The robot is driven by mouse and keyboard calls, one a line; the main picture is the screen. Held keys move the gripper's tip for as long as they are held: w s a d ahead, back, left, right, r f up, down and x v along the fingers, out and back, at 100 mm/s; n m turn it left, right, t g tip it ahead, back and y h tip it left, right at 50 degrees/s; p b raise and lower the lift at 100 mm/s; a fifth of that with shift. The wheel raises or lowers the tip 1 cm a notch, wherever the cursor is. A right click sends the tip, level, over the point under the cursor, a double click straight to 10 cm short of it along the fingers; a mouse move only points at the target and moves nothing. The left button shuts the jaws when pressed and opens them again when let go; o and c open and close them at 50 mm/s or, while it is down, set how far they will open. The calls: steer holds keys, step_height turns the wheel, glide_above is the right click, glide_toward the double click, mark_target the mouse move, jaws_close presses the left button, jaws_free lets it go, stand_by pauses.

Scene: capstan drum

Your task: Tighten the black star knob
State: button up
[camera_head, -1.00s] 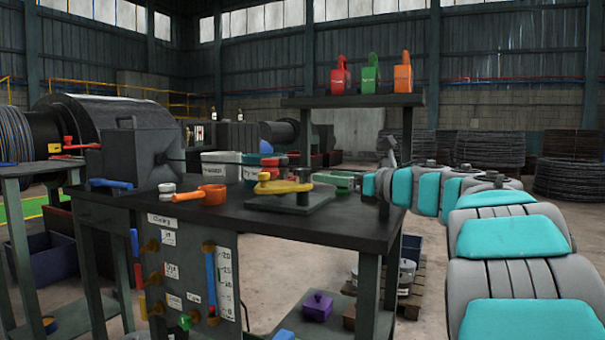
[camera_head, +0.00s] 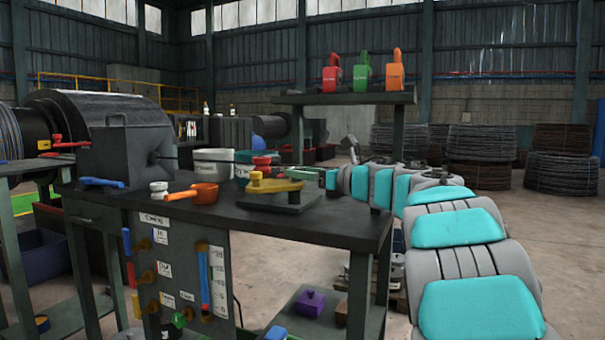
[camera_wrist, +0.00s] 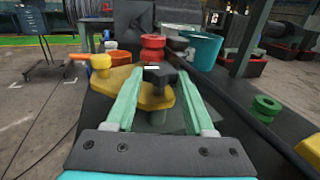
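In the wrist view the black star knob (camera_wrist: 160,75) sits on a yellow clamp plate (camera_wrist: 152,97). My gripper (camera_wrist: 160,76) is open, with a green finger on either side of the knob and a gap to each. I cannot tell whether a fingertip touches it. In the head view my gripper (camera_head: 318,177) is at the right end of the yellow plate (camera_head: 274,186), above the dark workbench (camera_head: 300,230). The knob is hard to make out there behind the fingers.
A yellow upright handle (camera_wrist: 101,65) stands on the plate's left. Red stacked pieces (camera_wrist: 152,45) and a teal bucket (camera_wrist: 200,48) are beyond the knob. A green spool (camera_wrist: 265,107) is at the right.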

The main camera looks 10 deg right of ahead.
jaws_close()
